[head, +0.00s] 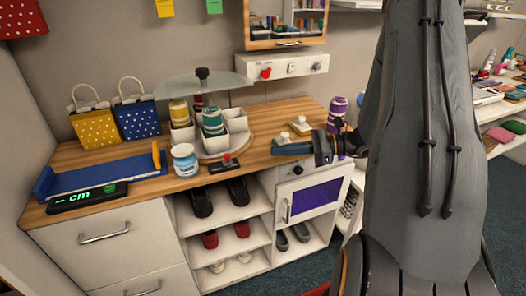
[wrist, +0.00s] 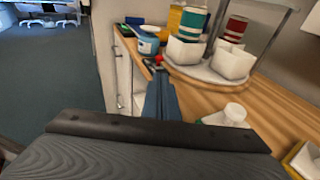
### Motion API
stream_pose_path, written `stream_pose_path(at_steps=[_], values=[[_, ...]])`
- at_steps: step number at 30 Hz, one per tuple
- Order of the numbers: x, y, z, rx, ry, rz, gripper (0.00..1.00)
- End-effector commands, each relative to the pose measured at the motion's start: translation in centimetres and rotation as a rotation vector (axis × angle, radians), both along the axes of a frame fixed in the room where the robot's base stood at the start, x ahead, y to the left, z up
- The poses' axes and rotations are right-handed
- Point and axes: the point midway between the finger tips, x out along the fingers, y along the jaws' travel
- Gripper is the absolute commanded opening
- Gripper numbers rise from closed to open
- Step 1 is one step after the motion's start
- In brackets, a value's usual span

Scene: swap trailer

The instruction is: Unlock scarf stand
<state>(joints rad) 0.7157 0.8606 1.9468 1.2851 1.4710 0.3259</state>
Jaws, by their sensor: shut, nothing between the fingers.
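The scarf stand has a round white base (head: 232,148) with white compartments holding rolled yellow, teal and red scarves, beneath a clear panel with a black knob (head: 203,73). Its white bins (wrist: 233,62) show in the wrist view. A small dark plate with a red knob (head: 226,158) lies at the counter's front edge before the stand; the knob also shows in the wrist view (wrist: 158,60), just beyond my fingertips. My gripper (head: 276,149) is shut and empty over the counter, right of the red knob and apart from it in the head view.
A white-blue jar (head: 185,160) stands left of the knob. White-topped blocks (head: 300,126) and a purple roll (head: 337,112) are near my gripper. A blue tray (head: 100,176) with a cm display (head: 88,197) lies left. Shoe shelves are below.

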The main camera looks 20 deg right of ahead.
Motion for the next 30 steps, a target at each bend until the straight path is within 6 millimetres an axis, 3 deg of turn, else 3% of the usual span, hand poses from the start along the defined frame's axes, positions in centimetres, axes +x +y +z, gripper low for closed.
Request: stream_pose_path(at_steps=[18, 30], values=[[4.8, 10.0, -1.9, 0.001, 0.002, 0.008, 0.0], [5.7, 11.6, -2.4, -0.001, 0.0, 0.005, 0.0]])
